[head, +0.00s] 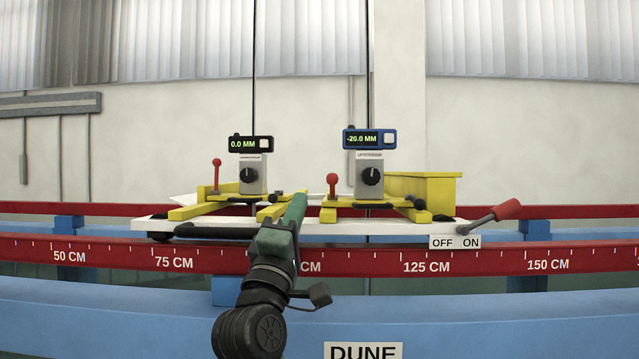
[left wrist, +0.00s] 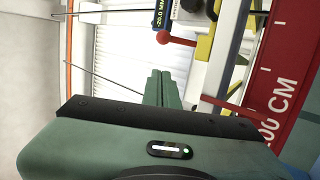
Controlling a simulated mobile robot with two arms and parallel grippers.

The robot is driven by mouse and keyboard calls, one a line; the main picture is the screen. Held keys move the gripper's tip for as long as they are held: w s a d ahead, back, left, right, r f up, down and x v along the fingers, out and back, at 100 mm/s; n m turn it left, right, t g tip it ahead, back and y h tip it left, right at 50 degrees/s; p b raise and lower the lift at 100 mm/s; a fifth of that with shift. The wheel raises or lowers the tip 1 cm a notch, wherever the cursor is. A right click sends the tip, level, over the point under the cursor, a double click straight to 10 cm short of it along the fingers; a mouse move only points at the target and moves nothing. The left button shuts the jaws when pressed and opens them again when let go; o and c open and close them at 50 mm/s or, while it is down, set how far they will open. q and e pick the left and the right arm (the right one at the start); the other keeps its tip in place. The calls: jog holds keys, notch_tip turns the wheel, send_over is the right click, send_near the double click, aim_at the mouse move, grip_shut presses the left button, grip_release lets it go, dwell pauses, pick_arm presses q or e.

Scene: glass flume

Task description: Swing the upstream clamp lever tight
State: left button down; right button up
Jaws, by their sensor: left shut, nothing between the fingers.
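Two clamp levers with red knobs stand upright on the yellow gauge mounts: a left lever (head: 216,175) beside the gauge reading 0.0 MM, and a right lever (head: 332,187) beside the gauge reading -20.0 MM. My left gripper (head: 299,198) is shut and empty, in front of the white carriage between the two mounts. In the head view its fingertips are left of the right lever, with a gap. In the left wrist view the shut fingers (left wrist: 158,88) point up, and the right lever's red knob (left wrist: 178,38) shows beyond them.
A red-handled lever (head: 506,210) sits by the OFF/ON plate (head: 455,242) at the carriage's right end. A red scale rail (head: 350,261) and blue beam (head: 480,308) run across the front. Thin vertical rods rise behind both gauges. A yellow block (head: 425,190) stands right.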

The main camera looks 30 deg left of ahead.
aim_at(332, 189)
pick_arm(q)
jog(key=w, duration=0.1)
jog(key=w+d+r+p, duration=0.1)
jog(key=w, duration=0.1)
jog(key=w+r+p, duration=0.1)
jog(key=shift+w+d+r, duration=0.15)
jog(key=shift+w+d, duration=0.05)
jog(key=shift+d, duration=0.1)
pick_arm(e)
jog(key=w+r, duration=0.2)
jog(key=shift+r, duration=0.35)
jog(key=shift+s+a, duration=0.1)
jog(key=shift+s, duration=0.15)
pick_arm(q)
jog(key=shift+a, duration=0.15)
